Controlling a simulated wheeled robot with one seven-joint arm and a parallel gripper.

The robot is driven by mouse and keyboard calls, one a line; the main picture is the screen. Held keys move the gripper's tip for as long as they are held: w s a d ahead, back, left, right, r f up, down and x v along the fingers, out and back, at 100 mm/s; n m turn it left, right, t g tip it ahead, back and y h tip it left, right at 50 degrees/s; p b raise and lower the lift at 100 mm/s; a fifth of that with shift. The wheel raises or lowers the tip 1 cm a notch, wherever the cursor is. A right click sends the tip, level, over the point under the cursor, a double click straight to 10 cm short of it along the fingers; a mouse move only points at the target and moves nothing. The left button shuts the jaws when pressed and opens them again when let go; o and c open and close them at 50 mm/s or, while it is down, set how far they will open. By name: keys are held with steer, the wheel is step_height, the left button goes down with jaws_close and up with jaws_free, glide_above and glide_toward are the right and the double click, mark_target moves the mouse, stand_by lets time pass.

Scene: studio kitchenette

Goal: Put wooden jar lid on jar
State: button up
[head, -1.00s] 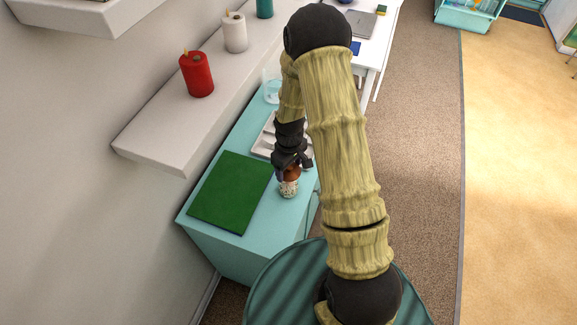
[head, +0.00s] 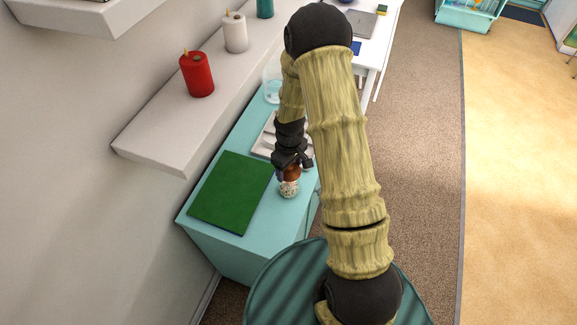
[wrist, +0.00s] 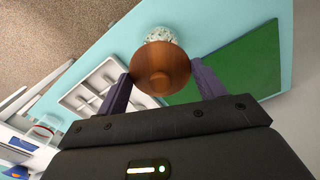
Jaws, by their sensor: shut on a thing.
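The brown wooden lid (wrist: 160,68) is held between the two fingers of my gripper (wrist: 162,80), which is shut on it. In the head view, my gripper (head: 292,163) is above the turquoise counter with the lid (head: 291,173) under it. The speckled pale jar (head: 289,188) stands on the counter right below the lid. In the wrist view, only the far edge of the jar (wrist: 160,35) shows beyond the lid. The lid hides the jar's mouth, so I cannot tell whether they touch.
A green board (head: 231,192) lies on the counter left of the jar. A pale compartment tray (head: 264,139) lies behind the gripper. A white wall shelf (head: 160,131) with a red candle (head: 197,75) and other candles overhangs the left. The counter edge is close on the right.

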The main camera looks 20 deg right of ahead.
steer(key=shift+f+b, duration=0.4)
steer(key=shift+f, duration=0.1)
stand_by(1.1)
stand_by(0.3)
steer(key=o, duration=1.2)
steer(key=shift+c, duration=0.2)
steer(key=shift+r, duration=0.1)
steer(key=shift+r+p, duration=2.55)
steer(key=shift+r, duration=0.9)
